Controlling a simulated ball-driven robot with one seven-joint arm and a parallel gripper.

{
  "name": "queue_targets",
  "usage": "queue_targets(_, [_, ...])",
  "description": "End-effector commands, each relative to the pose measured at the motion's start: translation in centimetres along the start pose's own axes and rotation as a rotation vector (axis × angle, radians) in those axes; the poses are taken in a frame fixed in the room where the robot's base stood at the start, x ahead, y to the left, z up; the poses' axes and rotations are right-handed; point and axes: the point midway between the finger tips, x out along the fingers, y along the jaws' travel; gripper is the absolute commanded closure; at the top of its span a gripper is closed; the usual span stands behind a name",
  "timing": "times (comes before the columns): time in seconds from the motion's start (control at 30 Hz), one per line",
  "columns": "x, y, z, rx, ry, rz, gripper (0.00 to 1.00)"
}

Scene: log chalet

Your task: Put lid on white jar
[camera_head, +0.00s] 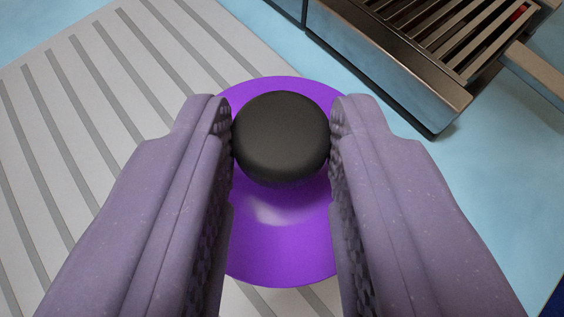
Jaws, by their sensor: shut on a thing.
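My gripper (281,130) is shut on the black round knob (281,132) of a purple lid (280,245). Its two fingers press the knob from left and right. The lid is a round purple disc, seen from above below the knob, and its sides are partly covered by the fingers. The lid appears to be over a striped grey and white mat; I cannot tell whether it touches it. The white jar is not visible in this view.
The striped mat (75,130) covers the left side on a light blue surface (400,135). A metal rack or grill-like box (420,60) with slats stands at the upper right, with a handle-like bar (538,72) at its right. Bare blue surface lies between the lid and this box.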

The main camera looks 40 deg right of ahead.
Motion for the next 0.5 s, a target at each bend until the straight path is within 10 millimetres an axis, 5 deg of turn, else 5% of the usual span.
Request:
queue_targets(0.47, [0.5,0.0,1.0,0.001,0.0,0.001,0.99])
queue_targets(0.5, [0.5,0.0,1.0,0.001,0.0,0.001,0.66])
